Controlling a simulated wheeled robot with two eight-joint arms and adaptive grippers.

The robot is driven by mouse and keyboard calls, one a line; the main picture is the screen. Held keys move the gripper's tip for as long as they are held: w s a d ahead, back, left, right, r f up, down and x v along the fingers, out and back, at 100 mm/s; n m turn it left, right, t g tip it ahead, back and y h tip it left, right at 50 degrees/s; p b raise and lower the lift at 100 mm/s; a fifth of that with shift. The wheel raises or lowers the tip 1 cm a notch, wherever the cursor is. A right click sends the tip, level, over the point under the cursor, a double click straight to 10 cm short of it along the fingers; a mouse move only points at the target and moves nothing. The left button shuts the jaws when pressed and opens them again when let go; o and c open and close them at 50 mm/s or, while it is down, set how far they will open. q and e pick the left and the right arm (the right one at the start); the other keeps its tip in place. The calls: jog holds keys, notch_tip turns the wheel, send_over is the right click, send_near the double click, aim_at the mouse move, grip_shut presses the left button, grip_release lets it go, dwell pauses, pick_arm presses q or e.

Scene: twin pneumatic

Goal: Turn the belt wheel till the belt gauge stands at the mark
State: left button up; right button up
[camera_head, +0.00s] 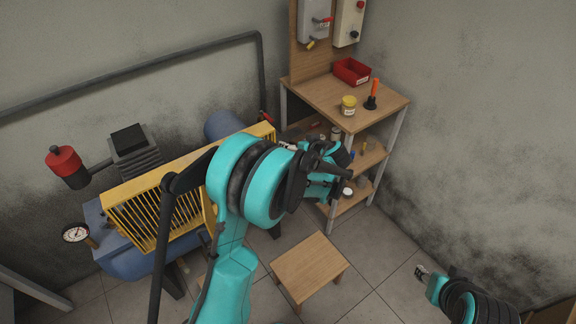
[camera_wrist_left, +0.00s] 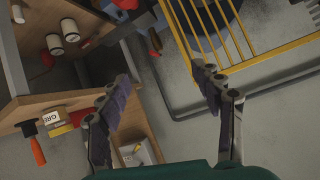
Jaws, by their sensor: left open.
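The yellow slatted guard (camera_head: 150,205) covers the side of the blue compressor (camera_head: 135,262); its bars also show in the left wrist view (camera_wrist_left: 245,35). I cannot make out the belt wheel; the guard and my left arm cover that area. A round white dial (camera_head: 75,233) with a dark rim sits at the compressor's left end; its reading is too small to tell, and I cannot tell whether it is the belt gauge. My left gripper (camera_head: 290,147) is open and empty near the guard's right end, fingers apart in the wrist view (camera_wrist_left: 160,80). My right gripper (camera_head: 421,272) is low at right.
A wooden shelf unit (camera_head: 325,97) stands right of the compressor, with a red bin (camera_head: 351,71), yellow jar (camera_head: 348,105) and orange-handled tool (camera_head: 373,94) on top. A low wooden stool (camera_head: 309,268) stands on the floor. A grey pipe (camera_head: 130,70) runs along the wall.

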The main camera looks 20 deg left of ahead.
pick_arm(q)
jog(key=w+f+n+t+y+b, duration=0.1)
jog(key=w+f+n+y, duration=0.15)
jog(key=f, duration=0.75)
jog(key=w+f+n+t+y+b, duration=0.1)
jog(key=w+f+n+y, duration=0.2)
jog(key=f, duration=0.8)
jog(key=shift+y, duration=0.45)
jog(key=x, duration=0.2)
jog(key=b+x, duration=0.1)
jog(key=x, duration=0.1)
jog(key=s+b+x, duration=0.1)
jog(key=x, duration=0.2)
jog(key=shift+a, duration=0.3)
jog(key=shift+c, duration=0.4)
jog(key=c, duration=1.1)
